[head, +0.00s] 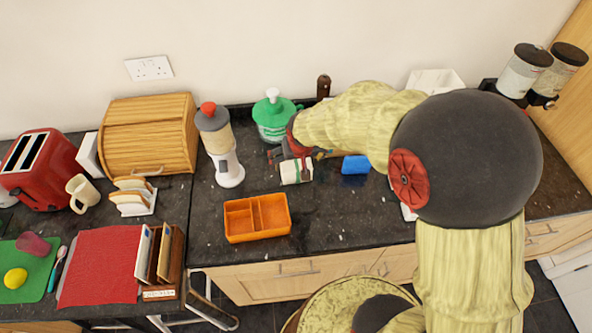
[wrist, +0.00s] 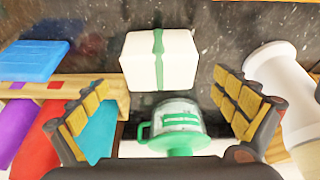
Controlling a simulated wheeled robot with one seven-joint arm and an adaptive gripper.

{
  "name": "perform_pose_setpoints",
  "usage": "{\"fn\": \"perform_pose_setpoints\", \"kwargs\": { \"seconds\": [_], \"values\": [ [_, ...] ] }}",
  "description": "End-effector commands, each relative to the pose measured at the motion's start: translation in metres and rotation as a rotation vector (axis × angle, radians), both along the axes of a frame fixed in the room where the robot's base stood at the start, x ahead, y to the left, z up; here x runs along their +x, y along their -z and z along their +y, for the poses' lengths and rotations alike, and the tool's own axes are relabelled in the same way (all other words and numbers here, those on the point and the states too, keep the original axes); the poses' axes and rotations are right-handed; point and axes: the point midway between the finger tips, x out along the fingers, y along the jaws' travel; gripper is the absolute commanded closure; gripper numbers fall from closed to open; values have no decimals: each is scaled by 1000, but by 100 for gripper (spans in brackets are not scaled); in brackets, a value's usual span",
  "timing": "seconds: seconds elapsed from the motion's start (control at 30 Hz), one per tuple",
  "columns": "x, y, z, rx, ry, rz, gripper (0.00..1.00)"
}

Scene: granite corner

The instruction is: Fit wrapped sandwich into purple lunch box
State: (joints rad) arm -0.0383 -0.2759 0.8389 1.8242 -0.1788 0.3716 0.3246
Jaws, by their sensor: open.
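The wrapped sandwich (head: 296,171), a white block with a green band, lies on the dark counter. In the wrist view the sandwich (wrist: 178,62) is ahead of and between the open fingers, not gripped. My gripper (head: 290,153) is right behind it in the head view; in the wrist view my gripper (wrist: 158,88) is open and empty. No box clearly identifiable as a purple lunch box shows. An open orange two-compartment box (head: 237,222) sits empty at the counter's front. A purple piece (wrist: 12,128) shows partly at the wrist view's left edge.
A green-lidded jar (head: 273,118) stands behind the gripper. A white dispenser (head: 228,168) is left of the sandwich. A blue item (head: 356,165) is to its right, near a wooden rack (wrist: 110,92). Counter between sandwich and orange box is clear.

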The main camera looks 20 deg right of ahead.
Motion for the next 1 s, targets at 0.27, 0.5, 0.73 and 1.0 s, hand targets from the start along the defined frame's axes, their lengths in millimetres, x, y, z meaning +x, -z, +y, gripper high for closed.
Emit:
{"fn": "perform_pose_setpoints", "kwargs": {
  "seconds": [0.27, 0.5, 0.73, 1.0],
  "values": [
    [8, 19, -1, -1, 0, -1, 2],
    [7, 19, -1, -1, 0, -1, 9],
    [7, 18, -1, -1, 0, 0, 23],
    [7, 19, -1, -2, 1, 0, 38]
  ]
}}
